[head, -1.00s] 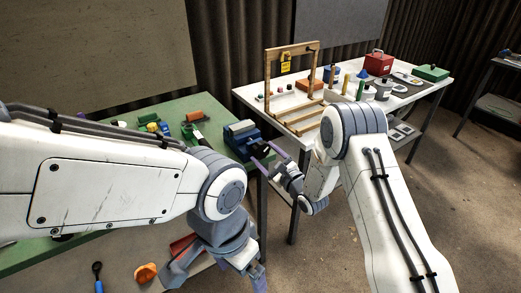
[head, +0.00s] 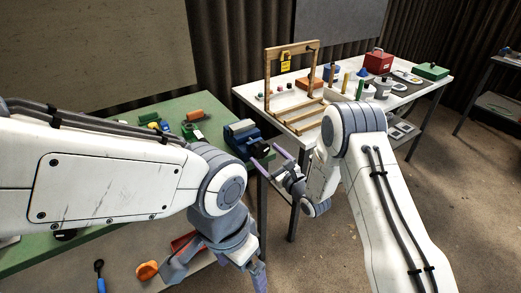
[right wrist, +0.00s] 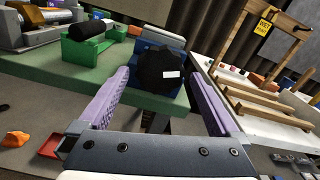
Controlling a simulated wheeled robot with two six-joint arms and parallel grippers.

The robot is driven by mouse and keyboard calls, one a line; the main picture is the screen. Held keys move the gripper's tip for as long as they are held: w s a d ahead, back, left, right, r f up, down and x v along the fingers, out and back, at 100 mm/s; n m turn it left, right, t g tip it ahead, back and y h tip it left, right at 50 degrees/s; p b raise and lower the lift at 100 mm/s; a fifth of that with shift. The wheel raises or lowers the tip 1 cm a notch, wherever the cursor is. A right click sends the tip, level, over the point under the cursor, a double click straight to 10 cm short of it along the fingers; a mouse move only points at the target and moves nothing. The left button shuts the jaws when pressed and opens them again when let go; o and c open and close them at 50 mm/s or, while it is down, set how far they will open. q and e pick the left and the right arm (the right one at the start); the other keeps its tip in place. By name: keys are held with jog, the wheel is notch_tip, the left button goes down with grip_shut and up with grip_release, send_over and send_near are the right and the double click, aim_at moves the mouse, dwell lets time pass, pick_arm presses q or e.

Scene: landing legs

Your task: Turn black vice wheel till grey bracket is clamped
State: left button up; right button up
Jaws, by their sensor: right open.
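A blue vice (head: 240,141) stands at the right end of the green bench, and it also shows in the right wrist view (right wrist: 178,46). Its black wheel (right wrist: 159,70) faces my right gripper (right wrist: 165,78). A pale grey-blue piece (head: 241,127) is on top of the vice; I cannot tell whether it is the grey bracket or a jaw. My right gripper is open, with one purple finger on each side of the wheel. Gaps show, and I see no contact. My left gripper (head: 215,270) hangs low in front of the bench; its fingertips are partly cut off.
A green block with a black cylinder (right wrist: 92,28) stands left of the vice. A white table (head: 300,135) with a wooden frame (head: 290,52) and several small items is at the right. A red tray (head: 184,243) and an orange piece (head: 147,270) lie below the bench.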

jog(key=shift+p+v, duration=0.45)
jog(key=shift+v, duration=2.45)
jog(key=shift+c, duration=0.3)
